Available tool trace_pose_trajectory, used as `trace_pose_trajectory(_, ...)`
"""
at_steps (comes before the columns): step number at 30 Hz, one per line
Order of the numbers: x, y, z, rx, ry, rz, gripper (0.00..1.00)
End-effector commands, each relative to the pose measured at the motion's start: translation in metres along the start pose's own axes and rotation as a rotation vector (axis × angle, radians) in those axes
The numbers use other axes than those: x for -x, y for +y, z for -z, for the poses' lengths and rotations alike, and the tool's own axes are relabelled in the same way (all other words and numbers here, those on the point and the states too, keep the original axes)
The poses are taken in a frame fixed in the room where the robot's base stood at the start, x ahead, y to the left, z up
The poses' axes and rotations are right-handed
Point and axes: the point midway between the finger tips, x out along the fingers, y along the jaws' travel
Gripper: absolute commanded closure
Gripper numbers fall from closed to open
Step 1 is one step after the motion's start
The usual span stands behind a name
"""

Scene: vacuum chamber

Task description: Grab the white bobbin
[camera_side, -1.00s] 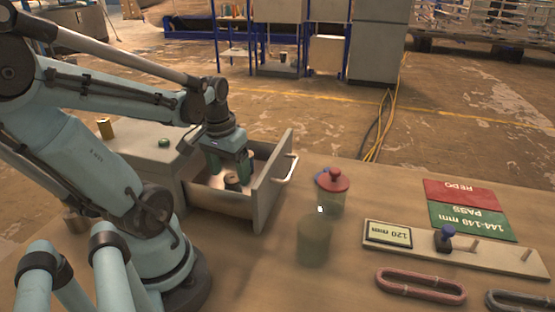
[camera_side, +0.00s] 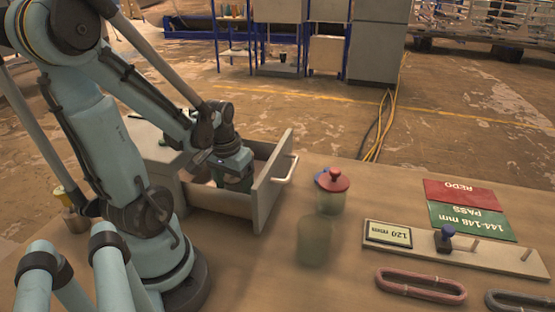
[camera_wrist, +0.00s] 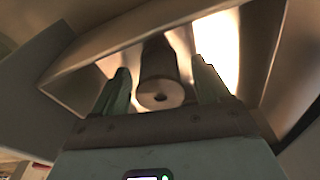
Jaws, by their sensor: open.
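In the wrist view a bobbin-like cylinder (camera_wrist: 161,90) with a hole in its pale end face stands inside the open drawer. Its side looks dark in the shade, so I cannot tell surely that it is the white one. My gripper (camera_wrist: 160,67) is open, with one green finger on each side of the cylinder and small gaps showing. In the side view my gripper (camera_side: 233,184) is down inside the drawer (camera_side: 262,200), and its body and the drawer front hide the cylinder.
The drawer walls stand close around my gripper, with a handle (camera_side: 291,168) on the front. Right of it are a red-lidded jar (camera_side: 331,190) and a greenish translucent jar (camera_side: 314,243). A gauge board (camera_side: 460,250) and red and green mats (camera_side: 463,193) lie farther right.

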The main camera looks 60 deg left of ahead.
Motion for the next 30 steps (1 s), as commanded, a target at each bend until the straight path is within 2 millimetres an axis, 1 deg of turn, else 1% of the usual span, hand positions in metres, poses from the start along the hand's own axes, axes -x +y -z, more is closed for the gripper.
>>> trace_pose_trajectory(2,0.0,0.0,0.0,0.0,0.0,0.0,0.26)
trace_pose_trajectory(13,0.0,0.0,0.0,0.0,0.0,0.0,0.83)
trace_pose_trajectory(14,0.0,0.0,0.0,0.0,0.0,0.0,0.84)
trace_pose_trajectory(23,0.001,0.0,0.0,0.0,0.0,0.0,0.85)
trace_pose_trajectory(30,0.012,0.0,0.002,0.0,0.0,0.0,0.85)
